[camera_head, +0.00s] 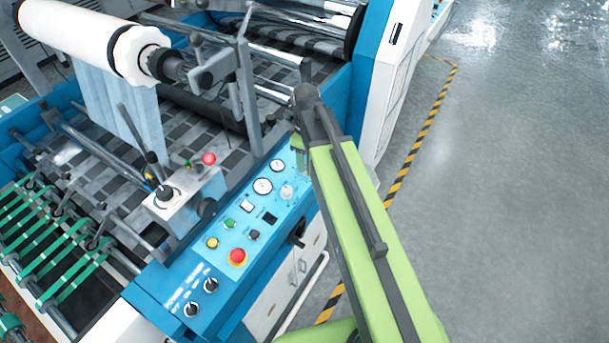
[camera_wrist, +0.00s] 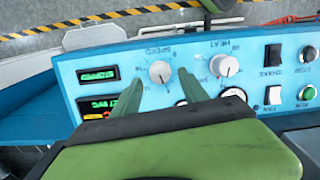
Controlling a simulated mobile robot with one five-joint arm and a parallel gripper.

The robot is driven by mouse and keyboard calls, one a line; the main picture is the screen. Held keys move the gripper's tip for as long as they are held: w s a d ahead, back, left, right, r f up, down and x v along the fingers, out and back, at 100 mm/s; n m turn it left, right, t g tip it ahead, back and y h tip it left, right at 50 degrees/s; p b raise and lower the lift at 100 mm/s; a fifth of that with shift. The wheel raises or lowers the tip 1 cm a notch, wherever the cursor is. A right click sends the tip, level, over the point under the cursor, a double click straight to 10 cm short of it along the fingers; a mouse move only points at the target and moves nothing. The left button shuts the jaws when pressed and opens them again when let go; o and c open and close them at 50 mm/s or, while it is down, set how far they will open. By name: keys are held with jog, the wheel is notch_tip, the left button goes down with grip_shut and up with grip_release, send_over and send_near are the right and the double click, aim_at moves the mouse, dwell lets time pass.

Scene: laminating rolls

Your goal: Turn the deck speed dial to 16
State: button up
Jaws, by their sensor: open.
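In the wrist view the deck speed dial (camera_wrist: 160,72) is a round pale knob labelled SPEED on the blue panel, seen upside down. My gripper (camera_wrist: 160,77) is open, with one green finger on each side of the dial's near edge. I cannot tell whether either finger touches it. The pointer's exact setting is too small to read. In the head view my green arm reaches over the right end of the control panel (camera_head: 222,257); the speed dial cannot be made out there and the fingers are mostly hidden.
A similar HEAT dial (camera_wrist: 223,65) sits right of the speed dial. Two lit displays (camera_wrist: 97,75) are on its left. Rocker switches (camera_wrist: 273,95) and a green button (camera_wrist: 307,92) are further right. A red emergency button (camera_head: 237,257) stands on the panel. Open floor (camera_head: 500,190) lies to the right.

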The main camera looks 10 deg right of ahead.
notch_tip(320, 180, down, 3)
jog(key=shift+r+b, duration=0.1)
jog(key=shift+b, duration=0.6)
jog(key=shift+r, duration=0.1)
grip_shut()
